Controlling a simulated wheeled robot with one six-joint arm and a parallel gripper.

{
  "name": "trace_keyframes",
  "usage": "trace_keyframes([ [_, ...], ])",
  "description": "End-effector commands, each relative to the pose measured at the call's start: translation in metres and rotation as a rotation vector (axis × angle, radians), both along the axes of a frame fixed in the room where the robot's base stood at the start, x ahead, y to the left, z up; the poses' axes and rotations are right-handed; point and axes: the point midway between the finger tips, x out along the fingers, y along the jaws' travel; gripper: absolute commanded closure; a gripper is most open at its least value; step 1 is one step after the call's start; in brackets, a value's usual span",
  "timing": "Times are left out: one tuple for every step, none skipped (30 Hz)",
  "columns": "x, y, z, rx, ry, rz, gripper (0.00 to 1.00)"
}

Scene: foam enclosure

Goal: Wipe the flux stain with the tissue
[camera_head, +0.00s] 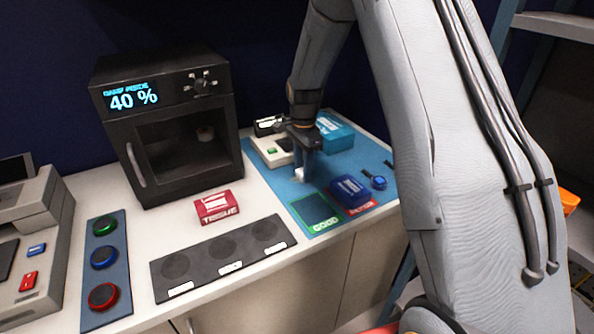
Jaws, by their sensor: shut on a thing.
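My gripper (301,170) points down over the blue mat (285,189) at the right of the counter. It is shut on a small white piece, which looks like the tissue (299,176), at or just above the mat. I cannot tell whether the tissue touches the mat. The red tissue box (217,207) stands on the counter to the left of the gripper. I cannot make out the flux stain; it may be hidden under the gripper or the tissue.
A green-framed GOOD area (319,213) and a dark blue box (350,190) lie in front of the gripper. A light device (268,148) and a teal box (336,132) stand behind it. A black oven (170,125) and dark three-spot tray (222,257) are left.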

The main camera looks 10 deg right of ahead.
Motion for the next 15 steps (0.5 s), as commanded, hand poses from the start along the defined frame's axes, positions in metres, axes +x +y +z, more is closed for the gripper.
trace_keyframes([
  [0.000, -0.004, -0.002, 0.000, 0.001, -0.001, 0.91],
  [0.001, -0.006, 0.001, 0.000, -0.001, 0.000, 0.91],
  [0.001, -0.009, 0.000, 0.000, 0.001, 0.002, 0.92],
  [0.001, -0.011, -0.001, 0.000, 0.001, 0.003, 0.92],
  [0.001, -0.013, -0.002, 0.000, 0.001, 0.004, 0.92],
  [0.002, -0.015, 0.000, 0.000, -0.001, 0.005, 0.91],
  [0.002, -0.018, 0.001, 0.000, -0.001, 0.006, 0.92],
  [0.002, -0.020, 0.000, 0.000, 0.000, 0.006, 0.92],
  [0.002, -0.023, -0.001, 0.000, 0.001, 0.007, 0.92],
  [0.002, -0.023, -0.003, 0.000, 0.001, 0.009, 0.92],
  [0.002, -0.020, -0.002, 0.000, 0.000, 0.010, 0.92],
  [0.001, -0.016, 0.003, 0.000, 0.000, 0.009, 0.92],
  [0.001, -0.014, 0.002, 0.001, 0.001, 0.009, 0.92],
  [0.000, -0.012, 0.001, 0.000, 0.002, 0.008, 0.92],
  [0.000, -0.009, -0.001, 0.000, 0.002, 0.007, 0.92],
])
